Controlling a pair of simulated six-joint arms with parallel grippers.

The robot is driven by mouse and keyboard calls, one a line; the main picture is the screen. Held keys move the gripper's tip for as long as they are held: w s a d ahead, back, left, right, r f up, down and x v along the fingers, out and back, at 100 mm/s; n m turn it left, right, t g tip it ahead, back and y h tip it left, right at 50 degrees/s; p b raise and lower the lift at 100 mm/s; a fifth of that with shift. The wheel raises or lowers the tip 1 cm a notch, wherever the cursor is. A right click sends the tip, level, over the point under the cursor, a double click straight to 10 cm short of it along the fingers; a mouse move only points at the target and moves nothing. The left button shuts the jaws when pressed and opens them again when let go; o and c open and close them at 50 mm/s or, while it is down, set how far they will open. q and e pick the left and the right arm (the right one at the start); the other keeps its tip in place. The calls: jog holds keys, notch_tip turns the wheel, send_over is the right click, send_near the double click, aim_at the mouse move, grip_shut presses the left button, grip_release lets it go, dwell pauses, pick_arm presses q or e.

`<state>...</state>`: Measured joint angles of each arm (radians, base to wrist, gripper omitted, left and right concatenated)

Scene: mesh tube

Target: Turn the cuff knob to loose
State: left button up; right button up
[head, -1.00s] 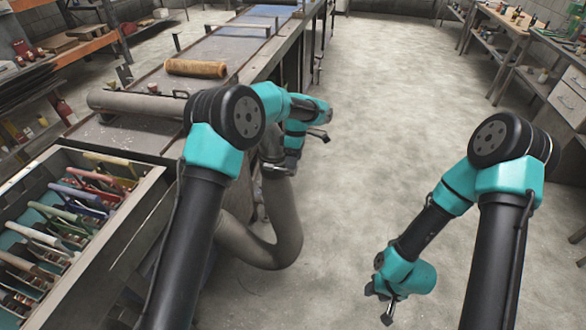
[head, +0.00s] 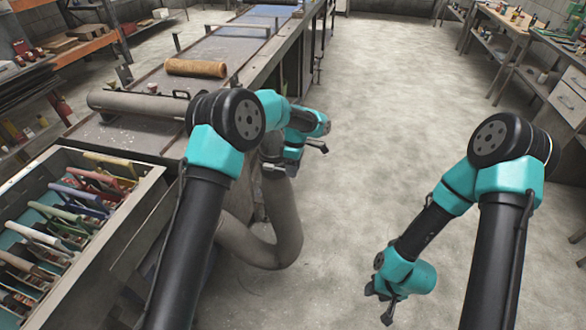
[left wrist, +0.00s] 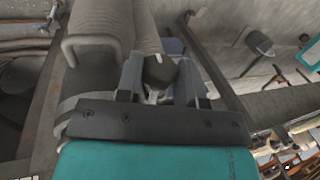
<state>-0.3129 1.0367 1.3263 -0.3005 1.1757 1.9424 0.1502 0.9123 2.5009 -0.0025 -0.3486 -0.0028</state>
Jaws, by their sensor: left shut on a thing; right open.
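The cuff knob (left wrist: 159,70) is a dark rounded piece between the two fingers of my left gripper (left wrist: 160,82) in the left wrist view. The fingers are shut on it from both sides. In the head view my left wrist is beside the bench edge, at the top of the bent grey hose (head: 285,215). The knob and fingertips are hidden or too small to make out there. Any loose marking cannot be read. My right gripper (head: 384,305) hangs open and empty over the floor at the right.
A long bench (head: 225,50) runs back at the left, with a grey tube (head: 135,103) and a tan roll (head: 196,68) on it. A crate of colored-handled tools (head: 150,178) stands at front left. The floor in the middle is clear.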

pick_arm(q)
jog(key=shift+c, duration=1.3)
jog(key=shift+s+t, duration=0.1)
jog(key=shift+t, duration=0.2)
jog(key=shift+s+t, duration=0.1)
jog(key=shift+t, duration=0.9)
jog(key=shift+s+t+h, duration=0.1)
jog(key=shift+t+h, duration=0.2)
jog(key=shift+t, duration=0.6)
jog(key=shift+s+t, duration=0.1)
jog(key=shift+t, duration=1.3)
jog(key=o, duration=0.9)
jog(key=shift+r, duration=0.1)
